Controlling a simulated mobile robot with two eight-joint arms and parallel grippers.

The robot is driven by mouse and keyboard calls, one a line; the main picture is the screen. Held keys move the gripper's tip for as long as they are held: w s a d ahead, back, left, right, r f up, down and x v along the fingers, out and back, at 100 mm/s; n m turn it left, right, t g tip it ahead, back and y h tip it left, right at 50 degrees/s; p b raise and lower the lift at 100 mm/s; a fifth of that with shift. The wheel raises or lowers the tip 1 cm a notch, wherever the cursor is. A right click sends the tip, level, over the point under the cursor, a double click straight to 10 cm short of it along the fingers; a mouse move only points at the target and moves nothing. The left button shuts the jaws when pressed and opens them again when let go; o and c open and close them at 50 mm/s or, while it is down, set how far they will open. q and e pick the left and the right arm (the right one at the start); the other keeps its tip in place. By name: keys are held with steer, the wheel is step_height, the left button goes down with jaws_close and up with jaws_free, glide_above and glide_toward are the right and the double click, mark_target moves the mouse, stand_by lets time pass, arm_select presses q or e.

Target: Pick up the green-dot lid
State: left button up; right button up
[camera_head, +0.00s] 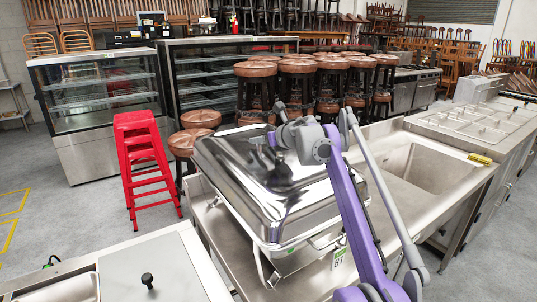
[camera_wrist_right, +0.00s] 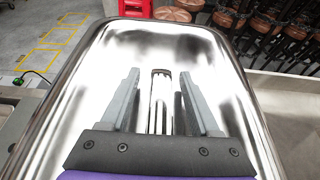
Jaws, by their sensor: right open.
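The lid (camera_head: 265,190) is a large, shiny rectangular chafing-dish cover on the steel counter in the middle of the head view. A small green dot (camera_head: 291,250) shows at its front lower edge. In the right wrist view the lid (camera_wrist_right: 80,110) fills most of the picture. My right gripper (camera_wrist_right: 160,76) is open over the top of the lid, with a narrow metal handle (camera_wrist_right: 160,95) showing between its fingers. Contact cannot be told. In the head view the right gripper (camera_head: 262,142) partly covers the lid's top and the handle is unclear. My left gripper is not in view.
A numbered tag (camera_head: 338,257) hangs at the front of the dish. The steel counter has a sink (camera_head: 425,166) to the right. A flat cover with a black knob (camera_head: 147,281) is at lower left.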

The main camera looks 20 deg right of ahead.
jaws_close()
steer(key=shift+s+r, duration=0.1)
stand_by(1.2)
